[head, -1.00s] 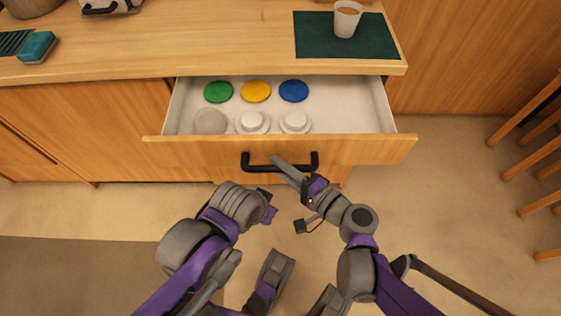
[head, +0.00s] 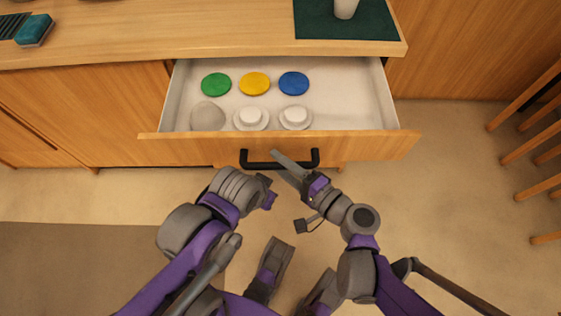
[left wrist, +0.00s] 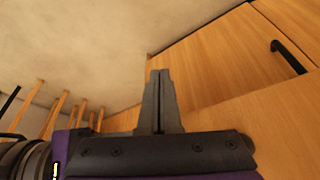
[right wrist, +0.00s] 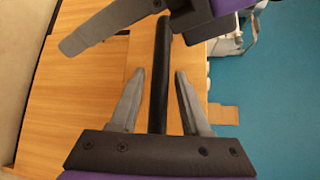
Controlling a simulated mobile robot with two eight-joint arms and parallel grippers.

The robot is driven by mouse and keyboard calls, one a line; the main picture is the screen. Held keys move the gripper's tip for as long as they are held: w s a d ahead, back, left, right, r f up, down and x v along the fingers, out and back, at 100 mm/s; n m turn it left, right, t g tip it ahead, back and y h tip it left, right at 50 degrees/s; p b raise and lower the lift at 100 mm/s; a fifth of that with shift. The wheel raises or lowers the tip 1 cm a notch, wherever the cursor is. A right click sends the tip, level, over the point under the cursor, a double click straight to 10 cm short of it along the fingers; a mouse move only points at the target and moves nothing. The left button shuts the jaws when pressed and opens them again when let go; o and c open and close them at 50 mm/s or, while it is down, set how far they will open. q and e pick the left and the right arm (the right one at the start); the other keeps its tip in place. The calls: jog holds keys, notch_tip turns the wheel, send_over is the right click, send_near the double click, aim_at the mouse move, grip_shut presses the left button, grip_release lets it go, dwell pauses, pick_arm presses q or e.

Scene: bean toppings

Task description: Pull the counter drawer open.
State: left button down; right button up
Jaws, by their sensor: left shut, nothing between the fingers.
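The counter drawer (head: 352,149) is pulled well out, showing its white inside. Its black bar handle (head: 250,163) is on the wooden front. My right gripper (head: 284,164) is at the handle; in the right wrist view, its two fingers (right wrist: 160,98) stand apart on either side of the black bar (right wrist: 158,70), with gaps visible. My left gripper (head: 268,194) is in front of the drawer, left of the right gripper and away from the handle. In the left wrist view its fingers (left wrist: 160,100) are together and empty.
The drawer holds green (head: 216,84), yellow (head: 255,83) and blue (head: 293,83) discs and several white or grey round pieces. On the counter (head: 200,32) are a teal sponge (head: 34,30) and a cup (head: 345,8) on a green mat. Wooden stool legs (head: 530,150) stand right.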

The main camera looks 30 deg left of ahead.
dwell(0.3)
jog(key=p+v, duration=0.1)
jog(key=v, duration=1)
jog(key=shift+a, duration=0.1)
